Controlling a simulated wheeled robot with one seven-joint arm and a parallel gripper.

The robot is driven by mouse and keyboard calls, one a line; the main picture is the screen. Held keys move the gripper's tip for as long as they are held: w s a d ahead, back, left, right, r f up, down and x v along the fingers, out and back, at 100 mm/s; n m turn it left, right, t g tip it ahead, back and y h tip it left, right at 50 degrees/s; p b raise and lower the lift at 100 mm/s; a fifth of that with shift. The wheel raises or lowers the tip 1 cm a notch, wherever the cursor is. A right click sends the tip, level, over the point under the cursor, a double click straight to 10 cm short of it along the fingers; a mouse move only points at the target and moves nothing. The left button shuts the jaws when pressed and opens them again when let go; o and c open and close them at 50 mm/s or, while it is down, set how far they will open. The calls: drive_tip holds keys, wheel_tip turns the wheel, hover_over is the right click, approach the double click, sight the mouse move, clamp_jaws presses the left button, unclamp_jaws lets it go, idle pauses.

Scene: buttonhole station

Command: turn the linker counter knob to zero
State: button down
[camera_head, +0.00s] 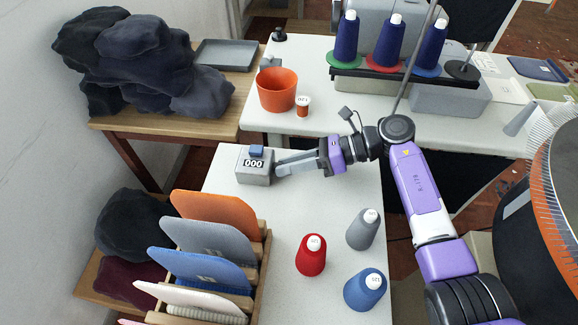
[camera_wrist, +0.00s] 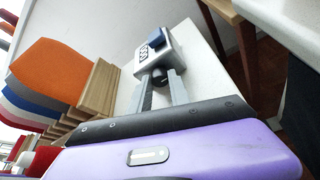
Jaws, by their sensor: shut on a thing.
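The linker counter (camera_head: 254,168) is a small grey box with a blue block on top, standing at the back left of the near white table. Its display reads 000 in the head view. In the wrist view the counter (camera_wrist: 150,60) shows its dark knob (camera_wrist: 160,78) on the side facing me. My gripper (camera_head: 277,169) reaches in from the right at the counter's side. In the wrist view the fingertips of my gripper (camera_wrist: 161,80) are shut on the knob, one finger on each side. The knob is hidden by the fingers in the head view.
A rack of coloured knit panels (camera_head: 215,245) stands at the front left. A red cone (camera_head: 311,257), a grey cone (camera_head: 362,231) and a blue cone (camera_head: 365,290) stand to the right. An orange pot (camera_head: 277,90) is on the far table. The table's middle is clear.

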idle(0.3)
drive_tip(key=c, duration=1.2)
unclamp_jaws()
drive_tip(key=shift+b+v, duration=0.3)
drive_tip(key=shift+v, duration=3.6)
